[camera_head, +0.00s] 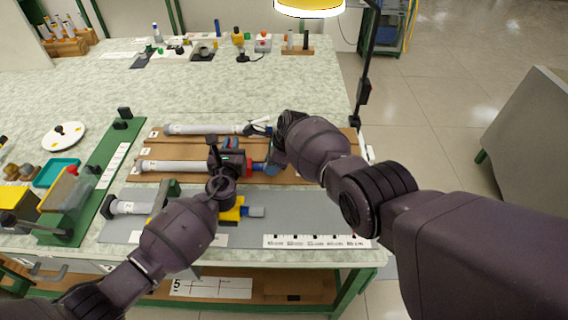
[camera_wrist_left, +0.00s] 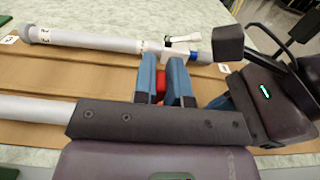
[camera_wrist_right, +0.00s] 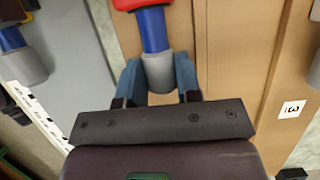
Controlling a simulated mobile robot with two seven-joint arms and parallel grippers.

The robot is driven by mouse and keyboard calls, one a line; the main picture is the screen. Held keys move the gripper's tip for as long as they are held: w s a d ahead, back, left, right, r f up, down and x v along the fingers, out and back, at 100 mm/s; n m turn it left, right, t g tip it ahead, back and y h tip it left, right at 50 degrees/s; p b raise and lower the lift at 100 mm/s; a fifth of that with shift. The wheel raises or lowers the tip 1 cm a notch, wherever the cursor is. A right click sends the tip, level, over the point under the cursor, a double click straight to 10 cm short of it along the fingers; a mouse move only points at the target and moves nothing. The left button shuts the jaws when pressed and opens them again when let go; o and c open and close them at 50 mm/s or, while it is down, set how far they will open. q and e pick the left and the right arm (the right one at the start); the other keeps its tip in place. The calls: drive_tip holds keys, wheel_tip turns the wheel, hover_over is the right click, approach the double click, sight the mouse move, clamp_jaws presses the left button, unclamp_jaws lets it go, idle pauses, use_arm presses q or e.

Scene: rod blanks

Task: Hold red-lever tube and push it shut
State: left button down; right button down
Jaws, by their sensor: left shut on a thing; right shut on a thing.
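The red-lever tube lies across the middle of the wooden board, with a long pale barrel (camera_head: 175,167), a red part (camera_head: 250,167) and a blue section (camera_wrist_right: 153,30) ending in a grey cap (camera_wrist_right: 158,70). My left gripper (camera_head: 232,168) is shut on the tube at its red part. In the left wrist view a little red (camera_wrist_left: 160,84) shows between its blue fingers (camera_wrist_left: 165,88); the rest there is hidden. My right gripper (camera_wrist_right: 158,82) is shut on the grey cap at the tube's right end. The head view partly hides this grip behind the right wrist.
A second pale tube (camera_head: 200,129) with a white lever (camera_wrist_left: 182,38) lies behind on the board (camera_head: 310,172). A yellow-levered tube (camera_head: 232,213) lies in front on the grey mat (camera_head: 320,210). A green stand (camera_head: 102,170) and teal tray (camera_head: 57,172) are at left.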

drive_tip(key=shift+a, duration=0.55)
drive_tip(key=c, duration=1.1)
unclamp_jaws()
drive_tip(key=shift+a, duration=0.1)
drive_tip(key=shift+r, duration=0.15)
drive_tip(key=shift+v, duration=5.95)
